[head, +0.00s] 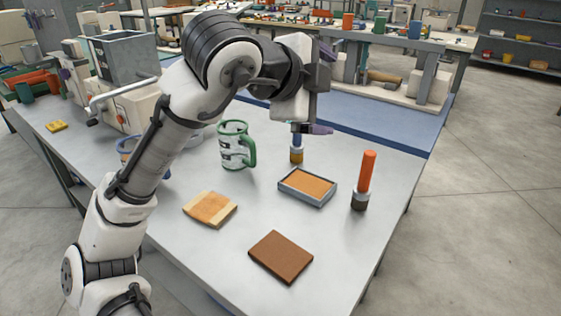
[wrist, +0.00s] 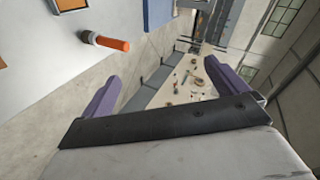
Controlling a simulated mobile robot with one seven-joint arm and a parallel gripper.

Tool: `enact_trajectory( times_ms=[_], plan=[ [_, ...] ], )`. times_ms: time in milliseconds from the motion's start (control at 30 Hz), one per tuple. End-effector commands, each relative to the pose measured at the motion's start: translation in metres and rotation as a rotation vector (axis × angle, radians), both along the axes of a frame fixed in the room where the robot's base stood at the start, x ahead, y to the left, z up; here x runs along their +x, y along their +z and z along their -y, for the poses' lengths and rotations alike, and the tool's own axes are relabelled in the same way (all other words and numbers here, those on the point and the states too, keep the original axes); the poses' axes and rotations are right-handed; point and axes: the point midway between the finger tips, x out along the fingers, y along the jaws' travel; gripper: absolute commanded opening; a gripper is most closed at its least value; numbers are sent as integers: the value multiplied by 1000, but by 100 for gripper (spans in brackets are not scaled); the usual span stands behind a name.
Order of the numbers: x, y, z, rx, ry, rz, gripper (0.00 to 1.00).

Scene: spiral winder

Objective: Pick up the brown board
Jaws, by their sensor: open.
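The brown board (head: 281,257) lies flat on the grey table near its front edge, in the head view. My gripper (head: 312,128) is above the far part of the table, well behind the board and apart from it. In the wrist view my gripper (wrist: 163,88) shows two purple fingers spread wide with nothing between them. I cannot identify the brown board with certainty in the wrist view.
A tan board (head: 210,209), a grey tray with a tan inside (head: 329,198), an orange-handled tool (head: 366,180), a blue-and-yellow tool (head: 296,155) and a green-handled mug (head: 234,146) stand or lie nearby. Bare table (head: 335,260) surrounds the board.

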Motion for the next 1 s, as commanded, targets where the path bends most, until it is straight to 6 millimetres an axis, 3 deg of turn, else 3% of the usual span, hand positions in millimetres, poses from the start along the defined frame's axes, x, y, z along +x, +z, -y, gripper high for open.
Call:
enact_trajectory(
  times_ms=[33,100,200,300,433,567,800,1000],
  plan=[
    [-4,-41,0,171,-26,-107,98],
    [-16,-87,-8,388,-77,-265,98],
    [-36,-128,-31,626,-150,-462,98],
    [-53,-148,-51,775,-209,-608,98],
    [-65,-158,-64,858,-251,-700,98],
    [-67,-175,-66,869,-264,-716,98],
    [-67,-221,-66,867,-260,-713,98],
    [-67,-241,-66,866,-259,-710,98]
  ],
)
